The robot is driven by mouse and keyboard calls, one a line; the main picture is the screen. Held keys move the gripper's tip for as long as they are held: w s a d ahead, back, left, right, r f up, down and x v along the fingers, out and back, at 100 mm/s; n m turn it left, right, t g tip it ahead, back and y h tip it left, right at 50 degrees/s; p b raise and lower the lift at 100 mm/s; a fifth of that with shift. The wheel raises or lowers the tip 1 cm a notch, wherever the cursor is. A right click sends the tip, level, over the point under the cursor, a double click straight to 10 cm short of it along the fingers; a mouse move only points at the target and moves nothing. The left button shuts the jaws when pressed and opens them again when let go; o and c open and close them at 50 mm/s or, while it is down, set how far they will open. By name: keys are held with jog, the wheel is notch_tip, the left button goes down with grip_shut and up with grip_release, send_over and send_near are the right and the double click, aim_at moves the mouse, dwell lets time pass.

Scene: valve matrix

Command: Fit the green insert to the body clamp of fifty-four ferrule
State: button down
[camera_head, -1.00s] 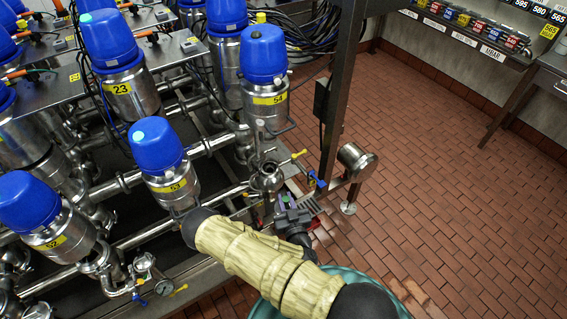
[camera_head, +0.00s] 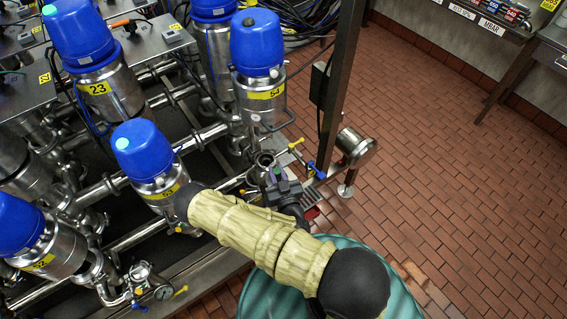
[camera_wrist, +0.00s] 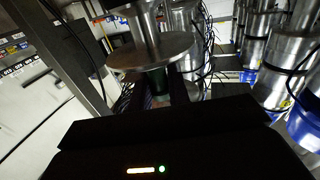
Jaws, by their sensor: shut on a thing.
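The valve labelled 54 (camera_head: 262,60) stands upright at the rear right of the rack, with a blue cap and a steel body. A steel pipe end (camera_head: 262,160) sits below it. My gripper (camera_head: 276,178) is beside this pipe end, seen from behind and above. In the wrist view a steel ferrule with a wide round flange (camera_wrist: 150,52) is just beyond the dark fingers of my gripper (camera_wrist: 160,92). A dark green piece, apparently the insert (camera_wrist: 157,76), shows between the fingers under the flange. Whether it touches the flange I cannot tell.
A yellow-handled valve (camera_head: 295,144) and a blue handle (camera_head: 314,168) are close right of my gripper. A steel post (camera_head: 338,90) rises behind. Valve 53 (camera_head: 150,165) is to the left. The brick floor (camera_head: 450,170) at right is clear.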

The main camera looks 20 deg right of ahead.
jog(key=shift+w+d+f+m+h+b, duration=0.2)
jog(key=shift+w+m+h+b, duration=0.15)
jog(key=shift+h+b, duration=0.2)
jog(key=w+d+m+h+b, duration=0.1)
jog(key=h+b, duration=0.1)
jog(key=w+d+f+m+g+h+b, duration=0.1)
jog(key=h+b, duration=0.1)
jog(key=w+d+m+h+b, duration=0.1)
jog(key=m+h+b, duration=0.1)
jog(key=shift+w+d+f+g, duration=0.1)
jog(key=shift+d+f+g, duration=0.1)
jog(key=shift+f+g, duration=0.1)
jog(key=shift+b, duration=0.35)
jog(key=shift+w+a+b, duration=1.9)
jog(key=shift+w+b, duration=0.2)
jog(key=shift+w, duration=3.65)
jog(key=shift+f+b, duration=2.8)
jog(key=shift+f, duration=0.4)
jog(key=shift+s, duration=0.1)
jog(key=shift+s+f, duration=0.1)
jog(key=shift+f, duration=0.1)
